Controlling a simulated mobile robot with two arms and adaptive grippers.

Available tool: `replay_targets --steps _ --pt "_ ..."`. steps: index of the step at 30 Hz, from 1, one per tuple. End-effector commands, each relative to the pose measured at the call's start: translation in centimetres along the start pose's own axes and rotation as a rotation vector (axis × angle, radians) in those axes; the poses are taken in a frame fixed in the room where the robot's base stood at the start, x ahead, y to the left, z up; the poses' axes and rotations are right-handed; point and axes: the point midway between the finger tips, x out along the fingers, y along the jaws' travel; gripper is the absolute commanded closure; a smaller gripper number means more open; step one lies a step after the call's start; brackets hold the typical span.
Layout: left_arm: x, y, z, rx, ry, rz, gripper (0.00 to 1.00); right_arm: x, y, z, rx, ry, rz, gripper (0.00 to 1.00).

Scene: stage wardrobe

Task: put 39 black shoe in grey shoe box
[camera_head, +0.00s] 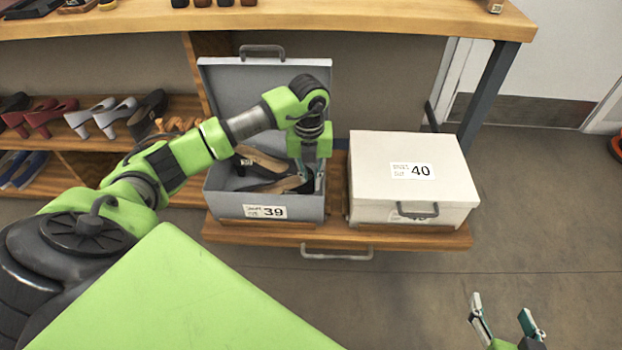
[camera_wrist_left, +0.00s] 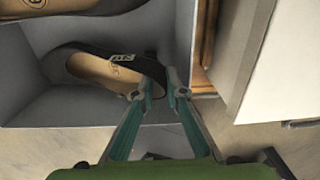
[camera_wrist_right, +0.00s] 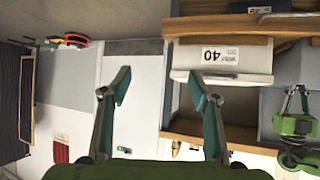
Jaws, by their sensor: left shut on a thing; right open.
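The grey shoe box (camera_head: 230,203), labelled 39, stands open on the lower shelf with its lid (camera_head: 262,88) up at the back. Two black shoes with tan insoles are inside it. My left gripper (camera_head: 307,180) reaches down into the box's right side. In the left wrist view, its fingers (camera_wrist_left: 163,88) are shut on the heel end of the nearer black shoe (camera_wrist_left: 105,72), which carries a small label. The other black shoe (camera_wrist_left: 35,8) lies farther back in the box. My right gripper (camera_head: 506,318) is open and empty over the floor at the lower right; its fingers also show in the right wrist view (camera_wrist_right: 160,95).
A closed white box (camera_head: 400,170) labelled 40 stands just right of the grey box. Shelves with red, silver, black and blue shoes (camera_head: 95,115) are at the left. A wooden counter (camera_head: 400,20) runs above the boxes.

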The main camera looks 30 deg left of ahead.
Motion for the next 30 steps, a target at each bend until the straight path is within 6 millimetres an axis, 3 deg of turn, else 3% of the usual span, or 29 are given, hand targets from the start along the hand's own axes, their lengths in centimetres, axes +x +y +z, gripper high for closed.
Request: replay_targets --steps 30 --pt "0.5 0.0 0.0 0.0 0.0 0.001 1.0 0.2 -0.2 -1.2 -0.001 0.054 -0.005 0.44"
